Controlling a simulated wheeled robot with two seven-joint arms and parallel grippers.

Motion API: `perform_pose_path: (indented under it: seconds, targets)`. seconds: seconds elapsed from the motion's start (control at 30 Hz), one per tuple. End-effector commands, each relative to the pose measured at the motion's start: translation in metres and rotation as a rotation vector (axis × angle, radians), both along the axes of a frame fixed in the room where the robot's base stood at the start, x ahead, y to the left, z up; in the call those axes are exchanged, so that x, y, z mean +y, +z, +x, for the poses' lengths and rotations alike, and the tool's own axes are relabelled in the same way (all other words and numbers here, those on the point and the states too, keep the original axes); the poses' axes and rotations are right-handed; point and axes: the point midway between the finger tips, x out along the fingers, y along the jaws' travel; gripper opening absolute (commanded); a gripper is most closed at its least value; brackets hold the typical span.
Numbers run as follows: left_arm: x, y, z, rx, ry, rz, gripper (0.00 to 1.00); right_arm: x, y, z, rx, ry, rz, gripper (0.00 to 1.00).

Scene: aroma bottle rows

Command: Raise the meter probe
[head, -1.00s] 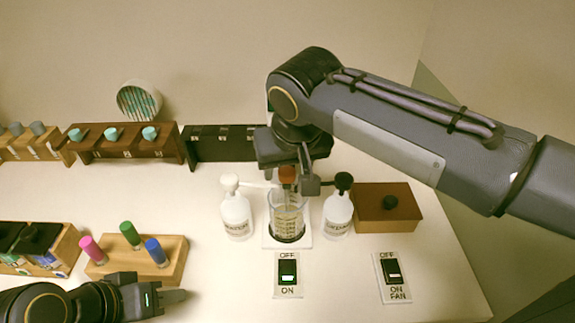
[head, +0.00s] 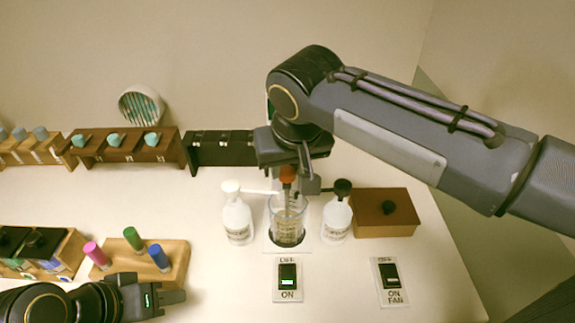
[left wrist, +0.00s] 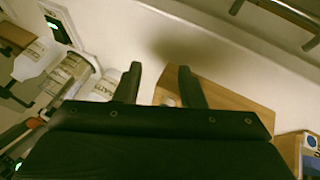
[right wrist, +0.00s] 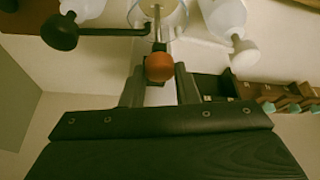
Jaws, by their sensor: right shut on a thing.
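The meter probe has an orange-red knob (head: 287,173) at its top and a thin metal shaft. The shaft reaches down into the clear beaker (head: 287,228), which stands on a white plate. My right gripper (head: 289,182) points down over the beaker and is shut on the probe just at the knob. In the right wrist view the knob (right wrist: 159,67) sits between the fingertips, with the shaft running into the beaker. My left gripper (head: 172,297) is low at the left, in front of the wooden stand with colored sticks. Its fingers (left wrist: 160,85) are apart and empty.
White bottles (head: 237,219) (head: 337,217) flank the beaker closely. A brown box (head: 384,214) with a black knob stands at right. Two switches (head: 288,280) (head: 390,281) lie in front. A wooden stick stand (head: 180,262) is beside my left gripper. Racks line the back.

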Motion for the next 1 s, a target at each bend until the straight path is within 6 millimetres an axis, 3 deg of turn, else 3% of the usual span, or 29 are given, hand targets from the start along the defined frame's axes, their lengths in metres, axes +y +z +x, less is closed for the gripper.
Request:
perform_pose_path:
  seconds: [0.03,0.33,0.73,0.77,0.9,1.0]
  targets:
    - [0.0,0.018,0.0,0.0,0.0,0.0,0.36,0.0,0.019,0.0,0.0,-0.001,0.0,0.0]
    - [0.0,0.075,0.0,-0.001,0.0,0.0,0.36,0.0,0.086,0.0,-0.001,-0.001,0.001,0.0]
    - [0.0,0.077,0.0,0.0,0.0,0.0,0.36,0.0,0.094,0.001,-0.007,0.0,0.005,0.0]
    - [0.0,0.077,0.0,0.0,0.0,0.0,0.36,0.0,0.095,0.001,-0.008,-0.001,0.006,0.29]
    - [0.0,0.078,0.0,0.0,0.0,0.0,0.36,0.0,0.094,0.001,-0.006,0.0,0.005,0.47]
    - [0.0,0.077,0.0,0.0,0.0,0.0,0.36,0.0,0.093,0.001,-0.004,0.0,0.003,0.5]
